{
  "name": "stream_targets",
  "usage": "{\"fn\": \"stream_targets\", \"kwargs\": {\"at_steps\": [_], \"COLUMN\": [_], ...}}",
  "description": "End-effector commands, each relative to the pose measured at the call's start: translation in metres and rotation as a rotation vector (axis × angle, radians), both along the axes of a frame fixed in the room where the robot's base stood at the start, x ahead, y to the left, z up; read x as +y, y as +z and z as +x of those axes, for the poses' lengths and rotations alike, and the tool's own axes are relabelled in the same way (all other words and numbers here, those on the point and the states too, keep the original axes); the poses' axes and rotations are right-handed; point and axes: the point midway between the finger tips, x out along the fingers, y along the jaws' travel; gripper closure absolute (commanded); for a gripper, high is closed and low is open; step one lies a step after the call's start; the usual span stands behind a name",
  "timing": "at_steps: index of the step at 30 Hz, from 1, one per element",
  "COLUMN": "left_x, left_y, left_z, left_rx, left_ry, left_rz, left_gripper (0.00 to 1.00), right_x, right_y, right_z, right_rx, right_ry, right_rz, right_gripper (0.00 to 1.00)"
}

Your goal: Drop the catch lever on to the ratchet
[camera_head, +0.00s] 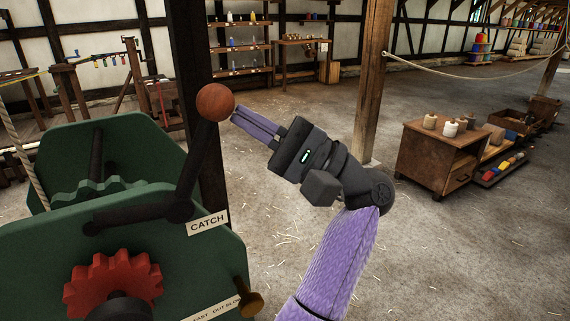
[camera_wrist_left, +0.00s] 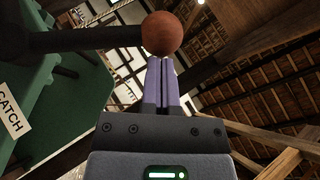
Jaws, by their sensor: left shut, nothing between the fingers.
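The catch lever (camera_head: 196,165) is a black bent bar on the green machine housing, above a white CATCH label (camera_head: 207,223). Its long arm stands up, leaning slightly right, with a round red-brown knob (camera_head: 215,102) on top. Its short arm reaches left, its tip above the red toothed ratchet wheel (camera_head: 113,283) with a visible gap. My left gripper (camera_head: 236,117) is shut and empty, its fingertips at the right side of the knob. In the left wrist view the knob (camera_wrist_left: 161,33) sits just beyond the fingertips (camera_wrist_left: 160,62); whether they touch is unclear. My right gripper is out of view.
A dark post stands just behind the lever, and a wooden post (camera_head: 373,80) stands behind my left gripper. A brass-coloured knob (camera_head: 250,303) sticks out at the housing's lower right. A cabinet with spools (camera_head: 440,160) stands at the right. The floor between is mostly clear.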

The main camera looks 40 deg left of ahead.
Motion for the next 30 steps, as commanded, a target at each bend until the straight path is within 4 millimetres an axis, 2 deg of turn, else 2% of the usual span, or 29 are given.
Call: {"fn": "stream_targets", "kwargs": {"at_steps": [1,9,19,30], "left_x": [0.002,0.011,0.020,0.023], "left_y": [-0.002,0.020,0.033,0.036], "left_z": [-0.003,-0.024,-0.044,-0.052], "left_rx": [-0.038,-0.239,-0.407,-0.468], "left_ry": [0.001,0.000,0.001,0.000], "left_rz": [-0.015,-0.099,-0.170,-0.195], "left_gripper": [1.00,1.00,1.00,1.00], "right_x": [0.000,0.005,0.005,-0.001], "right_y": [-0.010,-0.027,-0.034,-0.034], "right_z": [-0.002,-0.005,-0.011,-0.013], "right_rx": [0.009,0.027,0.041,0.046], "right_ry": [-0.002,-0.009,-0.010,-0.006], "right_rz": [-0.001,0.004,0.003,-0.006], "right_gripper": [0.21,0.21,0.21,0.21]}}
